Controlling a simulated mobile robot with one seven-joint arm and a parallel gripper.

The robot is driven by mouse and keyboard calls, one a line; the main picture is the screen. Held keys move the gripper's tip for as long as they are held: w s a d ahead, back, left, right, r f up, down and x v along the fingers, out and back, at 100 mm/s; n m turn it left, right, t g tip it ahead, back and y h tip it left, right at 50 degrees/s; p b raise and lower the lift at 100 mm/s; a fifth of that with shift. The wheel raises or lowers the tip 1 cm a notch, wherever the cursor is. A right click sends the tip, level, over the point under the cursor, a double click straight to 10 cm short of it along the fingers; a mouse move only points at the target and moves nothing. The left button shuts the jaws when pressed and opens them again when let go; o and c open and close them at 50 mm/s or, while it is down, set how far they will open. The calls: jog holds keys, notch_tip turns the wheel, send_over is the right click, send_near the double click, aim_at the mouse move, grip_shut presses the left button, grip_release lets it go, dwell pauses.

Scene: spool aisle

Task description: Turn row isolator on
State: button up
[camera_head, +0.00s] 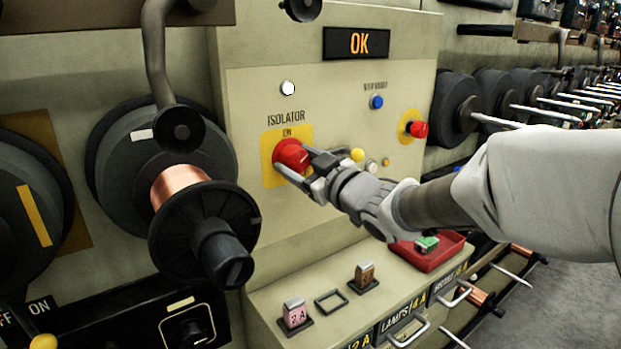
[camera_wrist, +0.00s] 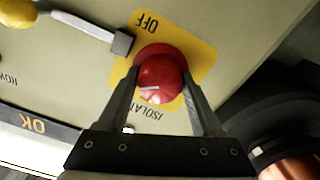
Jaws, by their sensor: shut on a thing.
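The row isolator is a red round knob (camera_head: 291,155) on a yellow plate (camera_head: 268,173) below the words ISOLATOR and ON. In the wrist view the red knob (camera_wrist: 160,75) shows a short white mark lying nearly level across its face. OFF is printed on the yellow plate (camera_wrist: 202,60) at the knob's far side; the ON label is hidden there. My gripper (camera_head: 300,165) is at the panel, its two fingers shut on the knob's sides, one on each side in the wrist view (camera_wrist: 162,92).
An OK display (camera_head: 359,43) is lit above. A copper spool (camera_head: 180,185) juts out at left. A red tray (camera_head: 432,252) sits on the ledge below.

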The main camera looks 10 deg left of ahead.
jog(key=n+b, duration=0.2)
jog(key=n, duration=0.1)
jog(key=n+b, duration=0.2)
jog(key=b, duration=0.1)
jog(key=shift+f+n, duration=0.2)
jog(key=shift+n, duration=0.2)
jog(key=n+b, duration=0.4)
jog(key=n, duration=0.1)
jog(key=shift+r, duration=0.1)
jog(key=shift+n, duration=0.4)
jog(key=o, duration=1.4)
jog(key=shift+c, duration=0.2)
jog(key=p+v, duration=0.2)
jog(key=v, duration=1.5)
jog(key=shift+d+p, duration=0.2)
jog(key=shift+p, duration=0.1)
